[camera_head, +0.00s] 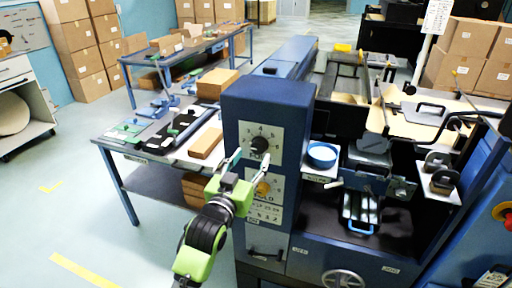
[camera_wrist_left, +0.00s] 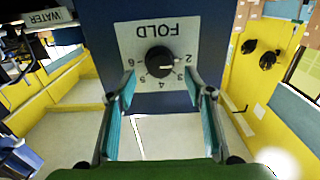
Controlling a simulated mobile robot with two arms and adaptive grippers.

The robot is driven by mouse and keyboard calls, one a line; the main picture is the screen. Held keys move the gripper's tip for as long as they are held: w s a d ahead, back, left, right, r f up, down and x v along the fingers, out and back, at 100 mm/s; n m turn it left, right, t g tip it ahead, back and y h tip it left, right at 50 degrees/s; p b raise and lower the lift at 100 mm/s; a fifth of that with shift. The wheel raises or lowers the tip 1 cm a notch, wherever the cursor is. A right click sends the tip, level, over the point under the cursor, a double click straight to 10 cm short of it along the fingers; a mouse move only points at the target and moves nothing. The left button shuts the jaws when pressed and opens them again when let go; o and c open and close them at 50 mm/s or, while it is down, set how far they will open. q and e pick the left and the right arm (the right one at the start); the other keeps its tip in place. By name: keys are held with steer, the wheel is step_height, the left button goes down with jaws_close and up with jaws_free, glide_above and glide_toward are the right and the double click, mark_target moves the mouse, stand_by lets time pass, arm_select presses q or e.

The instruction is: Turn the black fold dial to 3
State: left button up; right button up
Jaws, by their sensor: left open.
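The black fold dial (camera_head: 259,144) sits on a white number plate on the front of the blue machine column. In the left wrist view the dial (camera_wrist_left: 159,61) is round and black under the word FOLD, with printed numbers around it. Its small pale mark points right, towards the 2 and 3; I cannot tell exactly which. My left gripper (camera_head: 251,157) is open in front of the plate. In the left wrist view its fingertips (camera_wrist_left: 160,86) are spread to either side of the dial's lower part, with no contact visible. My right gripper is not in view.
A yellow-orange knob (camera_head: 262,188) sits on a second plate just below the dial, close to my left gripper. A blue round dish (camera_head: 321,155) stands right of the column. A work table (camera_head: 112,145) with brown packets is at the left. Floor at the lower left is clear.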

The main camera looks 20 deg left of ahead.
mark_target(257, 149)
arm_select(q)
steer(key=shift+w+d+p, duration=0.1)
steer(key=shift+w+p, duration=0.3)
steer(key=shift+w, duration=2.05)
steer(key=c, duration=1.1)
